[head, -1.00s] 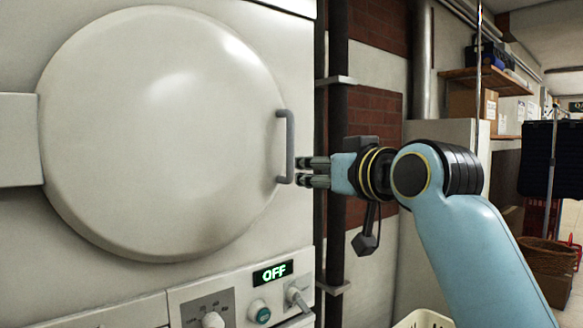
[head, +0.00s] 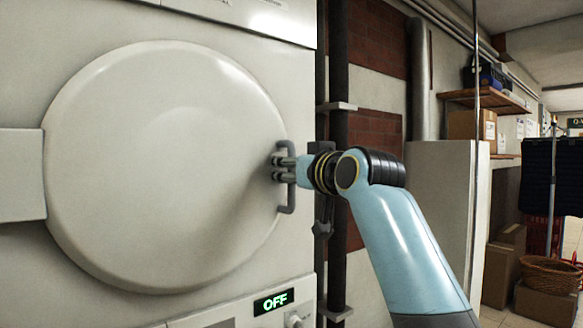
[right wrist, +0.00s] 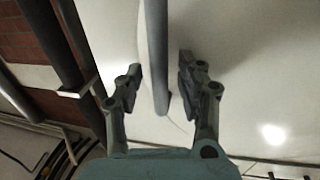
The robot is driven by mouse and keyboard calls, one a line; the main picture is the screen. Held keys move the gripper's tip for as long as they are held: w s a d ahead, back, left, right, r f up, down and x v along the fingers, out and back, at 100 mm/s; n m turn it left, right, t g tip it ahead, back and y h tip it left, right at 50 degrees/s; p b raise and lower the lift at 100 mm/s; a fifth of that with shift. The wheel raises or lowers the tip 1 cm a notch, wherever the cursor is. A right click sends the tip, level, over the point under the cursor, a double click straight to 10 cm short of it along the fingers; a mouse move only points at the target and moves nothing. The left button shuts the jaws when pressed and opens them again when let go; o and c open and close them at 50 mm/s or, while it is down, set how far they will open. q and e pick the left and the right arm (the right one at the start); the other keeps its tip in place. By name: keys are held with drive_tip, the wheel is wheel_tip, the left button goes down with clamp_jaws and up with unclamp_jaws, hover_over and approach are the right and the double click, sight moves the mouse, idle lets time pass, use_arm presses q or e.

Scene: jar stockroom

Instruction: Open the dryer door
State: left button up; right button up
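The dryer door (head: 160,165) is a large round pale disc, shut flush on the white dryer front, with a hinge block (head: 22,174) on its left. A grey vertical bar handle (head: 288,200) sits at its right edge. My right gripper (head: 279,168) is at the handle. In the right wrist view its two fingers (right wrist: 160,85) are apart, with the handle bar (right wrist: 156,60) running between them. Gaps show on both sides of the bar, and neither finger appears to touch it. My left gripper is not in view.
A panel with a green OFF display (head: 272,302) is below the door. Dark vertical pipes (head: 338,90) stand close right of the dryer. Farther right are a shelf (head: 485,100), cardboard boxes (head: 500,265) and a wicker basket (head: 550,274).

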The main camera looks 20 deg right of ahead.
drive_tip(key=shift+c, duration=0.3)
clamp_jaws()
idle(0.3)
